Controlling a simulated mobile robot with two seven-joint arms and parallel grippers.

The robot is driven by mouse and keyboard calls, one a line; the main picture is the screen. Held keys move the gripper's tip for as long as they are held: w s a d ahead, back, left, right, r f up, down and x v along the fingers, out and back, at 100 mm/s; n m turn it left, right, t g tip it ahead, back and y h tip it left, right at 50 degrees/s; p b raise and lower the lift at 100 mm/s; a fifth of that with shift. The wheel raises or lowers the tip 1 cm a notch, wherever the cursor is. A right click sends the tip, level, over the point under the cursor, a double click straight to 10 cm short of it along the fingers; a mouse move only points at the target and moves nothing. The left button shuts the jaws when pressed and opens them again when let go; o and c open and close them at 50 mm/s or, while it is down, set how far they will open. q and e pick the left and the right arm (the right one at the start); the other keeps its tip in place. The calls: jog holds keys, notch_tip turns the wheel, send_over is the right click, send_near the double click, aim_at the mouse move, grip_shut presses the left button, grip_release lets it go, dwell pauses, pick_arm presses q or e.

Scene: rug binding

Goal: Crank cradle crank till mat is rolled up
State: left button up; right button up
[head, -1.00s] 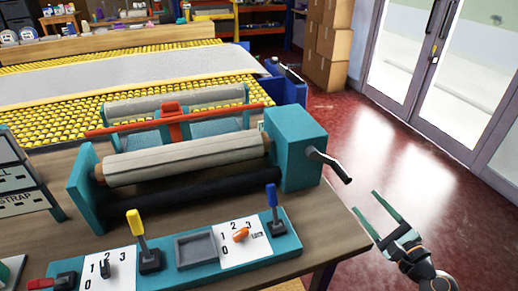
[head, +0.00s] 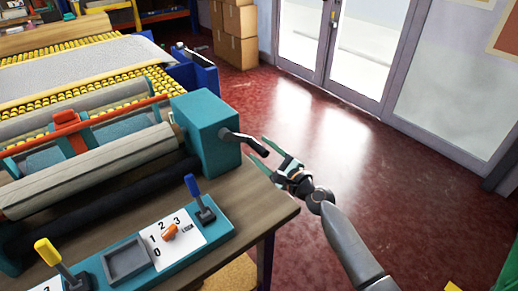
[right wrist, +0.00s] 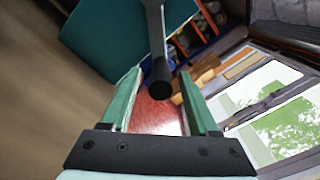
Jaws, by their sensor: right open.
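The cradle is a teal-ended machine (head: 206,130) on the wooden table. Its dark crank (head: 245,141) sticks out of the right side of the teal housing. A pale roll (head: 95,168), seemingly the mat, lies between the cradle's ends, above a dark roller. My right gripper (head: 266,158) is open and empty beside the crank handle, on the side toward me. In the right wrist view the crank's black grip (right wrist: 161,80) shows ahead, between the two teal fingers, with its end pointing toward the camera; I cannot tell whether they touch. My left gripper is out of view.
A teal control panel (head: 92,270) with a blue lever (head: 200,198), a yellow lever (head: 58,262) and an orange knob (head: 170,231) sits at the table's front. Cardboard boxes (head: 238,35) stand behind. Red floor right of the table is clear.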

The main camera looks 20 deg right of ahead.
jog(key=shift+x, duration=0.85)
grip_shut()
dwell(0.9)
